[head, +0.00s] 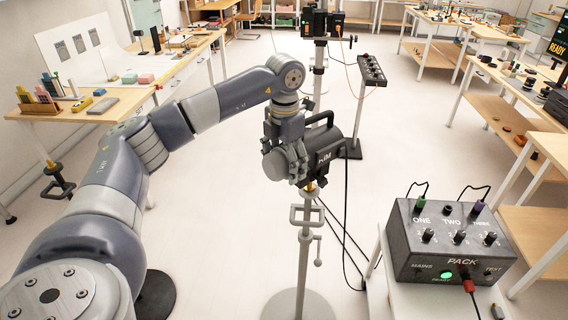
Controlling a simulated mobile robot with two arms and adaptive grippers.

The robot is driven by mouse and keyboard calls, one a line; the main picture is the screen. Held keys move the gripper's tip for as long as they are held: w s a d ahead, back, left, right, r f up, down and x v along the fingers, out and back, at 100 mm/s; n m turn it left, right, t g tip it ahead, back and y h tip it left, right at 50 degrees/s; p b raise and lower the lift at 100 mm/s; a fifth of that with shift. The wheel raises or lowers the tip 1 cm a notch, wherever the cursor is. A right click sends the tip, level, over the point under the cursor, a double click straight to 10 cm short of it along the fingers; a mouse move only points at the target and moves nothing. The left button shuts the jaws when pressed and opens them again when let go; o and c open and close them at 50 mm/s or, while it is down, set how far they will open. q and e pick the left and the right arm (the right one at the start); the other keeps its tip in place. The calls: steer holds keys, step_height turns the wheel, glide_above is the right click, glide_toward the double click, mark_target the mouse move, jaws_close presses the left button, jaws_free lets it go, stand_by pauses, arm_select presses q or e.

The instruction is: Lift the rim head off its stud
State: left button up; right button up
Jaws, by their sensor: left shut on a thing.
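The rim head (325,147) is a black lamp lettered on its side, in the middle of the head view. Its stand (306,233) is below it, with a brass-coloured stud (310,188) at the top. The head is directly over the stud; I cannot tell whether it is fully seated or slightly raised. My left gripper (296,163) comes down from above and is shut on the rim head, covering its left part. My right gripper is not in view.
A dark power pack (452,243) with knobs stands on a white cart at lower right. Black cables hang beside the stand. Another lamp stand (320,60) and a control box (371,70) on a post are behind.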

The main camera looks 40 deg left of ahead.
mark_target(285, 147)
arm_select(q)
steer(key=shift+w+r+p, duration=0.1)
steer(key=shift+r+p, duration=0.5)
steer(key=shift+r, duration=0.85)
steer(key=shift+r+p, duration=1.4)
steer(key=shift+r, duration=0.4)
